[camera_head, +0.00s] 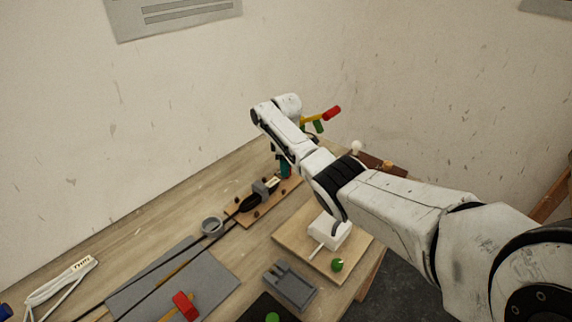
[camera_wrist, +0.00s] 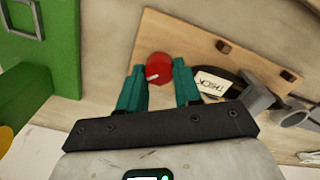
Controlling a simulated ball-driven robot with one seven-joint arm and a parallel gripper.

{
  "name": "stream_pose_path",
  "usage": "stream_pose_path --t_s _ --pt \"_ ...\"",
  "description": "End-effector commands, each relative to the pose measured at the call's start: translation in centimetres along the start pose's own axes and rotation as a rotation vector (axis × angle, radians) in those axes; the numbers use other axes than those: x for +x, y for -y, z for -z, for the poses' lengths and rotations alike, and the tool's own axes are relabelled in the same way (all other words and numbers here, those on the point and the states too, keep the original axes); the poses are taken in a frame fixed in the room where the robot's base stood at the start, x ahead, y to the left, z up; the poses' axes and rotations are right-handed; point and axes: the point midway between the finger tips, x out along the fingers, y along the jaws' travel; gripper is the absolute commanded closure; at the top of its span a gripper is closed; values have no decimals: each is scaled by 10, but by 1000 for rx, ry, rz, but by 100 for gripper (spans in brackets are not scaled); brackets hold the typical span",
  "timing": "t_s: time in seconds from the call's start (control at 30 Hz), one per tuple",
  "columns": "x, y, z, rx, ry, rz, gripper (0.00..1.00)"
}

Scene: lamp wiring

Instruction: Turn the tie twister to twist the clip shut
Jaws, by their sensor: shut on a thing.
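In the wrist view, my gripper (camera_wrist: 158,66) has its two teal fingers on either side of a round red knob (camera_wrist: 159,68) with a small pale mark, and is shut on it. The knob is over a wooden board (camera_wrist: 190,35); I take it to be the tie twister. A white tag with dark lettering (camera_wrist: 212,84) lies right of the fingers, beside a black cord and grey clip-like part (camera_wrist: 257,100). In the head view, my gripper (camera_head: 284,168) is low at the board's far end, and the knob is hidden. The grey part (camera_head: 262,189) also shows there.
A yellow lever with a red end (camera_head: 332,112) stands behind my arm. A green block (camera_wrist: 60,40) is left of my fingers. A white box (camera_head: 328,231) on a wooden base, a grey holder (camera_head: 290,285) and a grey mat (camera_head: 205,270) lie nearer.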

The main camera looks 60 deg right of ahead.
Motion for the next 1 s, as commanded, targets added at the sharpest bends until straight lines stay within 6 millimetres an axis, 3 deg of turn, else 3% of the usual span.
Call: stream_pose_path --t_s 1.0 --pt "-1 -2 -1 965 1 -1 97"
